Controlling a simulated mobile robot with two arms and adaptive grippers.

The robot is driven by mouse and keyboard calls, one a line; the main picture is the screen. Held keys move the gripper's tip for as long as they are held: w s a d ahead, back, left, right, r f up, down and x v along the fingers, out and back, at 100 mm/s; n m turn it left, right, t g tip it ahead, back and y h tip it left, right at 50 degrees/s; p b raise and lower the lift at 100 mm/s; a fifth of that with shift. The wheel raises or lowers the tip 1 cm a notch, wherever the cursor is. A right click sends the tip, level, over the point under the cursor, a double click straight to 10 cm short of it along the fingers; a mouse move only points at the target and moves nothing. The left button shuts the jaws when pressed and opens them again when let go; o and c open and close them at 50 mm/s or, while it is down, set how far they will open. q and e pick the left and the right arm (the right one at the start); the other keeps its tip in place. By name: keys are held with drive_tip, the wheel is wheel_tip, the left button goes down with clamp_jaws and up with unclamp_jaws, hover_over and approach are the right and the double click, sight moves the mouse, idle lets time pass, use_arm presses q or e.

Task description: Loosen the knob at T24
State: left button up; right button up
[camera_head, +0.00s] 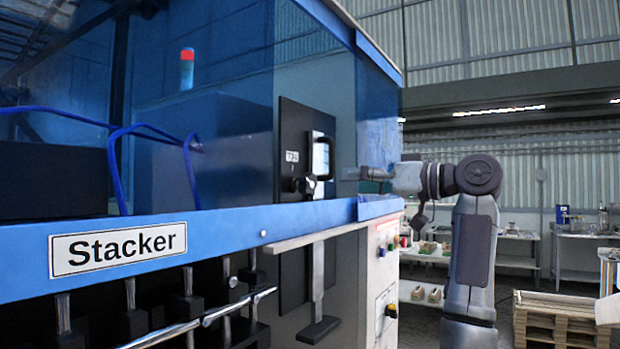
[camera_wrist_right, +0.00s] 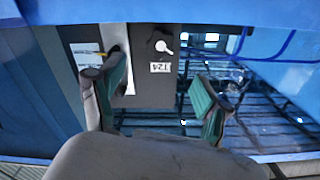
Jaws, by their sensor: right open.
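The T24 label (camera_head: 292,156) is on a dark panel (camera_head: 296,120) inside the blue machine. Just below it in the head view is a small pale knob (camera_head: 310,183). In the right wrist view the knob (camera_wrist_right: 163,47) shows as a pale round shape above the T24 label (camera_wrist_right: 160,67). My right gripper (camera_head: 352,173) comes in from the right, in front of the panel and apart from the knob. In the wrist view its two green-padded fingers (camera_wrist_right: 147,84) are spread with nothing between them. My left gripper is not in view.
A white plate with a dark handle (camera_head: 322,158) stands beside the label. The machine's blue front rail (camera_head: 230,228) runs below the opening, and tinted blue glass (camera_head: 230,60) covers the left side. A control panel (camera_head: 385,265) and stacked pallets (camera_head: 560,320) are at right.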

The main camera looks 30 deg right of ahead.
sight(312, 182)
drive_tip(key=p+x, duration=0.4)
drive_tip(key=x, duration=0.5)
drive_tip(key=shift+w+a+r+p, duration=0.1)
drive_tip(key=shift+w+a+p, duration=0.15)
drive_tip(key=shift+p, duration=0.05)
drive_tip(key=shift+w+a, duration=0.2)
drive_tip(key=shift+w, duration=0.2)
drive_tip(key=c, duration=1.2)
drive_tip(key=shift+o, duration=0.2)
